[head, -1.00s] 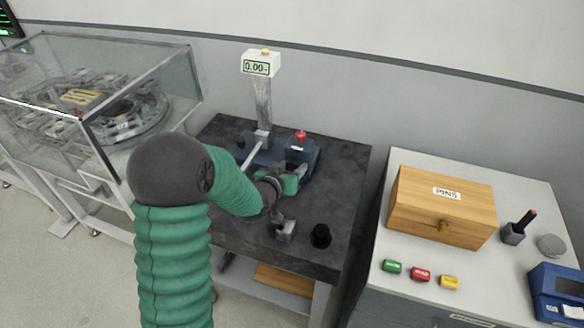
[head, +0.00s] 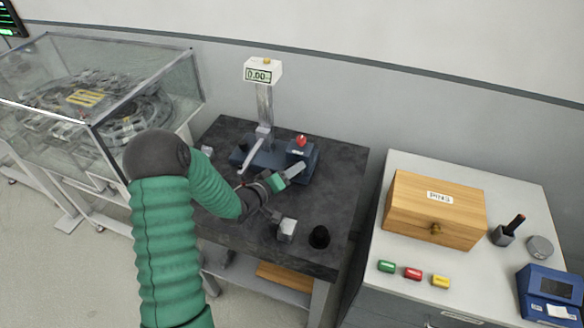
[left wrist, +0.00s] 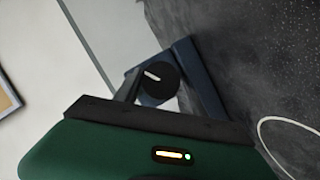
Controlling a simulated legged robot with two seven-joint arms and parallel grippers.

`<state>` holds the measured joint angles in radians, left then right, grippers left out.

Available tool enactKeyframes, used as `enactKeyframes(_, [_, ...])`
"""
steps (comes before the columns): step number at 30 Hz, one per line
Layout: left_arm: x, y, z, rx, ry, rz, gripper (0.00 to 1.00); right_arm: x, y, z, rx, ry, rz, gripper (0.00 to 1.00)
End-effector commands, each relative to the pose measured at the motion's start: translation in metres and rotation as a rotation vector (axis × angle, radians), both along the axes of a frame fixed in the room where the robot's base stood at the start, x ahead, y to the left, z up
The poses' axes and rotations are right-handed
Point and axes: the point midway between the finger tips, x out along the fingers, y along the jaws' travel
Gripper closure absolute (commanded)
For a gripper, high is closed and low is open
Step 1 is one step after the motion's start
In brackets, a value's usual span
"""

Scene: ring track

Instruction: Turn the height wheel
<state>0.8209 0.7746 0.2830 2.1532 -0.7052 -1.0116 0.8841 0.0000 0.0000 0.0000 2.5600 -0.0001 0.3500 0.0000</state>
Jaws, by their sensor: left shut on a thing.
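A gauge stand has a dark blue base (head: 268,157), a grey column (head: 265,103) and a display (head: 262,74) that seems to read 0.00. A red knob (head: 301,141) sits on top of the base's right part. My left gripper (head: 296,170) reaches the front right side of the base, its fingers shut. In the left wrist view a round black wheel (left wrist: 158,83) with a white mark lies at the fingers, and the gripper is shut on it. In the head view the fingers hide this wheel. My right gripper is not in view.
A small grey block (head: 287,229) and a black cylinder (head: 319,237) stand at the dark table's (head: 337,180) front. A glass-covered ring track (head: 125,105) stands left. A white bench at right holds a wooden box (head: 437,206) and coloured blocks (head: 413,273).

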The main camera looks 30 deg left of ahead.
Motion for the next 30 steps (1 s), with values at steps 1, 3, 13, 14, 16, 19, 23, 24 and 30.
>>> enactKeyframes(1, [-0.0013,0.0028,-0.0005,-0.027,-0.003,0.006,0.93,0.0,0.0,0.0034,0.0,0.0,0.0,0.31])
enactKeyframes(3, [-0.0012,0.003,-0.0009,-0.06,-0.01,0.006,0.93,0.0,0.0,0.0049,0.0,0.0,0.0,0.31])
enactKeyframes(13, [-0.0013,0.0033,-0.0029,-0.14,-0.03,0.006,0.93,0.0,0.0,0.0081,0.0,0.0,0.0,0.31])
enactKeyframes(14, [-0.0013,0.0032,-0.003,-0.142,-0.031,0.006,0.93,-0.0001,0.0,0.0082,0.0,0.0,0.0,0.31])
enactKeyframes(16, [-0.0013,0.0032,-0.0032,-0.145,-0.031,0.006,0.93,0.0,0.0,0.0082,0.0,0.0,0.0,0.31])
enactKeyframes(19, [-0.0013,0.0033,-0.0035,-0.146,-0.031,0.006,0.93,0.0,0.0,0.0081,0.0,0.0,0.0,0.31])
enactKeyframes(23, [-0.0014,0.0034,-0.0036,-0.145,-0.03,0.007,0.93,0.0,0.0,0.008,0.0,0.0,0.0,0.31])
enactKeyframes(24, [-0.0014,0.0034,-0.0036,-0.145,-0.03,0.007,0.93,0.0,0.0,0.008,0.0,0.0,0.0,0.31])
enactKeyframes(30, [-0.0012,0.0029,-0.0032,-0.145,-0.031,0.005,0.31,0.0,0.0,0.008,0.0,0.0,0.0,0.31])
